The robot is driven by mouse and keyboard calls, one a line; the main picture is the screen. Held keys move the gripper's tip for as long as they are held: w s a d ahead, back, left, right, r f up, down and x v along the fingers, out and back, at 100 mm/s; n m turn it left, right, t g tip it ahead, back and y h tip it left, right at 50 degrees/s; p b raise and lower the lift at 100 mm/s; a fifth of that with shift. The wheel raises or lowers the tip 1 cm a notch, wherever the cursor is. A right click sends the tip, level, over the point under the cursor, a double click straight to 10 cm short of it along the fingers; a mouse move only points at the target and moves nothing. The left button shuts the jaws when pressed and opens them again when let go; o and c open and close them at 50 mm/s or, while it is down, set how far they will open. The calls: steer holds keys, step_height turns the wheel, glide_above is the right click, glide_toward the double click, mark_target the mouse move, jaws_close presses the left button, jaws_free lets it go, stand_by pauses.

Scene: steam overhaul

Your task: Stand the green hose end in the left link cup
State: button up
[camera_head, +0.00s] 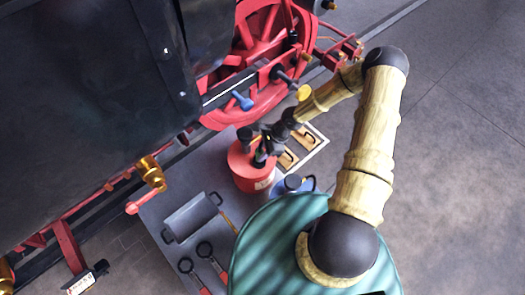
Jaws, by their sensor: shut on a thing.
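My gripper (262,158) is dark and points down at the red can (247,176) on the grey board, below the locomotive's red wheel. I cannot make out the left link cup for certain. A blue fitting (242,100), a black fitting (280,73) and a yellow disc (304,92) sit along the red wheel's rods.
The grey board (160,210) also bears a grey tray (191,217), two black-ringed tools with red handles (190,268), a blue jug (290,186) and a pale rack (312,145). The dark locomotive body (90,100) fills the upper left. Open floor (460,190) lies right.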

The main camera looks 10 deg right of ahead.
steer(key=shift+s+a+r+p, duration=0.1)
steer(key=shift+a+r+p, duration=0.1)
steer(key=shift+r+p, duration=0.7)
steer(key=shift+d+r+p, duration=0.2)
steer(key=shift+r+p, duration=0.35)
steer(key=shift+r, duration=0.2)
steer(key=shift+a+r+p, duration=0.1)
steer(key=shift+r+p, duration=0.8)
steer(key=shift+r, duration=0.1)
step_height(320, 180, down, 3)
steer(key=b, duration=0.3)
